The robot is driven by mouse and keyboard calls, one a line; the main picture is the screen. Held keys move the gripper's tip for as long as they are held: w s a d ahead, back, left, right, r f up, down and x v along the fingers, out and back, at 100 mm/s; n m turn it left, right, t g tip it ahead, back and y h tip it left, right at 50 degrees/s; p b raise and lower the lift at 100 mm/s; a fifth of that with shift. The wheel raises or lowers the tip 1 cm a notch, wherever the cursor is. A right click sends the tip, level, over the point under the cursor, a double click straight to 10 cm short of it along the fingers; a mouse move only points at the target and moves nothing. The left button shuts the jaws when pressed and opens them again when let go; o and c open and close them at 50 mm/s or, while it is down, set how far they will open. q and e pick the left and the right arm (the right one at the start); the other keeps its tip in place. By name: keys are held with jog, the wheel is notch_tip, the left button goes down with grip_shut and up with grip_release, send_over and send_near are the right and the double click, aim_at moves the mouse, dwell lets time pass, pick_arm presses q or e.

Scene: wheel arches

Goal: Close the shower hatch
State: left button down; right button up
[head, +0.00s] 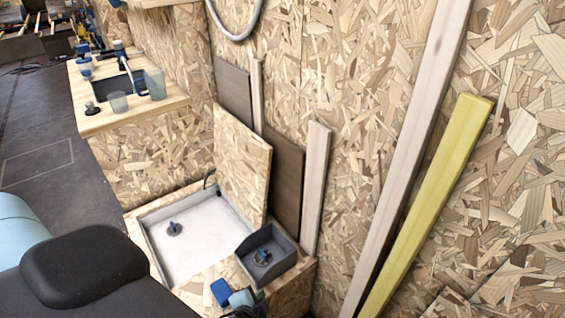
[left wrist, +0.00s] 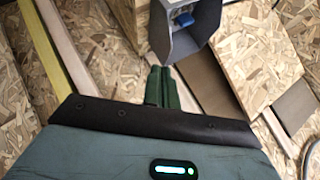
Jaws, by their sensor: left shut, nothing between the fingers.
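The shower hatch (head: 242,160), a square wood-chip panel, stands open and upright, leaning back at the wall side of the white shower tray (head: 200,225). In the left wrist view the hatch (left wrist: 248,60) is right of the grey box. My left gripper (left wrist: 163,72) is shut and empty, its green fingers pointing at the near edge of the grey box, apart from the hatch. In the head view my arm covers the lower left. My right gripper is not seen.
A small grey open box (head: 252,243) with a blue-handled fitting sits at the tray's right corner. Blue items (head: 220,291) show at the bottom edge. Wooden battens (head: 315,190) and a yellow beam (head: 430,200) lean on the wall. A sink counter (head: 130,112) is behind.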

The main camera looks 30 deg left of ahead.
pick_arm(q)
jog(key=w+a+r+m+y+b, duration=0.1)
jog(key=w+a+r+y+b, duration=0.15)
jog(key=w, duration=0.65)
jog(key=w+a+r+y+b, duration=0.2)
jog(key=w+r+y, duration=0.2)
jog(key=w+r, duration=0.4)
jog(key=w+a+r+m+t+y+b, duration=0.1)
jog(key=w+a+r+y+b, duration=0.1)
jog(key=w+r, duration=0.7)
jog(key=shift+w+a+r+y, duration=0.15)
jog(key=shift+a+r+y, duration=0.3)
jog(key=shift+y, duration=0.6)
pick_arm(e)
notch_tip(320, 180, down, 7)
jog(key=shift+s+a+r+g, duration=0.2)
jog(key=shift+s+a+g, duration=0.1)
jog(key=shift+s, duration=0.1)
pick_arm(q)
jog(key=shift+w, duration=0.1)
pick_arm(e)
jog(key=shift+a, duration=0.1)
